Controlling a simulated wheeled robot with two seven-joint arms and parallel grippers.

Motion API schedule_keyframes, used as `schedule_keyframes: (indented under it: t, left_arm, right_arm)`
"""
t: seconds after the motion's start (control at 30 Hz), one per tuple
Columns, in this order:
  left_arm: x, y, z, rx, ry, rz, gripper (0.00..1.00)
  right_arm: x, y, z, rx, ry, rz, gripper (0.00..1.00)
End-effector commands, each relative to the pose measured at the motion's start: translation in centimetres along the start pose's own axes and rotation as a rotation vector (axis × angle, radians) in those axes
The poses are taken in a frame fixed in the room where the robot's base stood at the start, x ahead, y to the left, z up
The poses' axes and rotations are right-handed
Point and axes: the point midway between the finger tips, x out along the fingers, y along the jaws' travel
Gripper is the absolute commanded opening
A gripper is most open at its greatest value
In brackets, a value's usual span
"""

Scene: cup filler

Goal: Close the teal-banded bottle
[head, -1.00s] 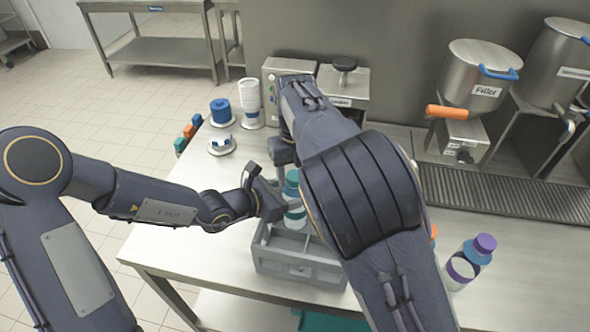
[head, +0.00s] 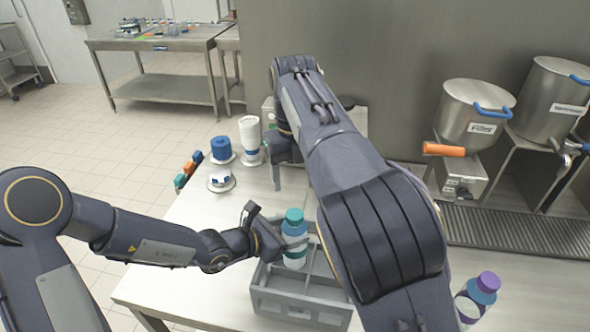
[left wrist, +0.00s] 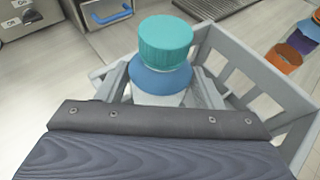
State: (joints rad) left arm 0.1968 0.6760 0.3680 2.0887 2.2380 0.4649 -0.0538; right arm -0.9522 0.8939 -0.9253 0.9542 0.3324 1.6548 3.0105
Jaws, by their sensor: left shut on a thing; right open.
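The teal-banded bottle (head: 295,250) stands upright in a compartment of the grey crate (head: 300,303), with a teal cap (head: 294,215) on its top. My left gripper (head: 281,246) is shut on the bottle's side, below the cap. In the left wrist view the teal cap (left wrist: 166,40) sits above the bottle's blue shoulder (left wrist: 160,80); I cannot tell how tightly it is on. My right gripper (head: 277,178) is open, pointing down over the table behind and left of the bottle, apart from it. My right arm hides part of the crate.
A purple-capped bottle (head: 474,302) stands right of my right arm. A blue spool-like item (head: 221,149), a white stack (head: 250,138) and a small stand (head: 221,180) are at the table's left. The filler pot (head: 474,108) is at the back right.

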Motion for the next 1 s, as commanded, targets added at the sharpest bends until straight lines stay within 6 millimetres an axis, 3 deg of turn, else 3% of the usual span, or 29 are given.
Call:
schedule_keyframes:
  t: [0.13,0.4,0.43,0.63,1.0]
  left_arm:
    - [0.0,-0.02,0.04,0.0,-0.001,0.0,0.0]
    - [0.0,-0.02,0.04,0.0,-0.001,0.0,0.0]
    - [0.0,-0.02,0.04,0.0,-0.001,0.0,0.62]
    - [0.0,-0.02,0.03,0.0,-0.001,0.0,0.86]
    - [-0.95,0.07,0.03,0.001,-0.001,0.002,0.86]
  right_arm:
    - [-1.02,-0.03,0.01,0.0,0.0,-0.002,0.63]
    - [-1.15,-0.01,-0.02,0.0,0.001,-0.001,0.63]
    - [-1.14,-0.01,-0.02,0.0,0.001,-0.001,0.63]
    - [-1.13,-0.01,-0.02,0.0,0.001,-0.001,0.63]
    - [-1.05,-0.01,-0.02,0.0,0.001,-0.001,0.63]
